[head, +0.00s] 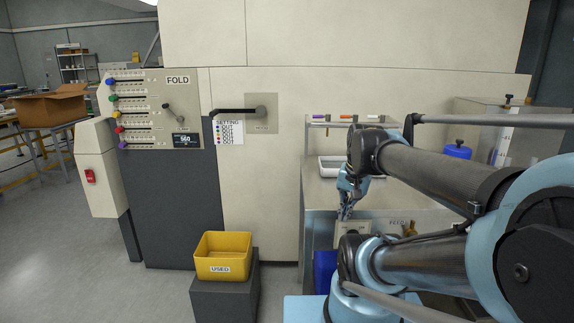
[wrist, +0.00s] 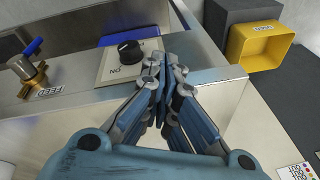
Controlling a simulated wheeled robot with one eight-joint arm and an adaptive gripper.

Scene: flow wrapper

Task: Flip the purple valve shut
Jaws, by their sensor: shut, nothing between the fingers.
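A brass valve (wrist: 32,82) with a blue lever (wrist: 34,46) stands at the left of the wrist view, beside a small label. No purple lever shows on it. In the head view, part of its brass body (head: 409,230) shows low on the front of the steel bench, partly behind my arm. A purple-ended item (head: 319,117) sits on the rack above the bench. My gripper (head: 346,214) is shut and empty in front of the bench. In the wrist view my gripper (wrist: 164,68) is beside a black knob, apart from the valve.
The black knob (wrist: 130,50) is on a pale plate on the bench front. A yellow bin (head: 223,256) stands on a dark block to the left. The FOLD panel (head: 150,92) has several coloured sliders, the lowest purple (head: 123,145). Open floor lies at lower left.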

